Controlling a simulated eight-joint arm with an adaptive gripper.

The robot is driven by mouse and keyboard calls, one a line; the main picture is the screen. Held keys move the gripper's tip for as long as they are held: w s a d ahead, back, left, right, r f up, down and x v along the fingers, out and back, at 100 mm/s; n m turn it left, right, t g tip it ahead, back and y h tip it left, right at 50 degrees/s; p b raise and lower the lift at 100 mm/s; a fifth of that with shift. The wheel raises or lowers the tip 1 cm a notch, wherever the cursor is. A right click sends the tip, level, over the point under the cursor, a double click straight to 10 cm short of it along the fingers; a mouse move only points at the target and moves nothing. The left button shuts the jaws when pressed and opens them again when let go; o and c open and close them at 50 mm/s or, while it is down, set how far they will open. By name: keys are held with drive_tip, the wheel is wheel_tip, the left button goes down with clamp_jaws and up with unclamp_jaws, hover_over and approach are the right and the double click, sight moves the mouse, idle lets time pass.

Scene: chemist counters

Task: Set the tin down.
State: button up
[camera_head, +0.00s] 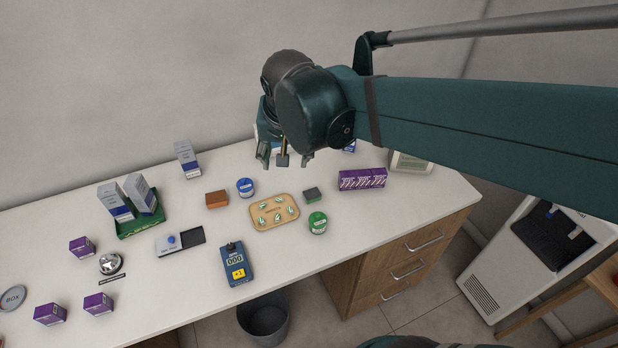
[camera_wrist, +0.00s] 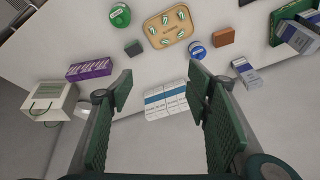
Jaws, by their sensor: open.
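A blue round tin (camera_head: 245,187) stands on the white counter, left of the tan tray; it also shows in the wrist view (camera_wrist: 198,53). A green round tin (camera_head: 317,223) stands right of the tray, near the front edge; it also shows in the wrist view (camera_wrist: 120,16). Which of them is the task's tin I cannot tell. My gripper (camera_head: 284,158) is open, above the back of the counter. In the wrist view no tin is between its fingers (camera_wrist: 157,88); white and blue boxes (camera_wrist: 166,101) show beyond the gap.
The tan tray (camera_head: 254,218) holds several green-and-white pieces. A brown block (camera_head: 216,199), a dark green block (camera_head: 312,194) and purple boxes (camera_head: 362,179) stand near. A blue counter device (camera_head: 237,264) is at the front. Grey boxes in a green tray (camera_head: 143,227) stand left.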

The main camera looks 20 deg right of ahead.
drive_tip(key=s+d+n+t, duration=0.2)
drive_tip(key=s+n, duration=0.3)
drive_tip(key=s, duration=0.6)
drive_tip(key=shift+s+d+f+n+t+y, duration=0.25)
drive_tip(key=shift+d+f+n+t+y, duration=0.1)
drive_tip(key=shift+f+t+y, duration=0.1)
drive_tip(key=shift+o, duration=0.4)
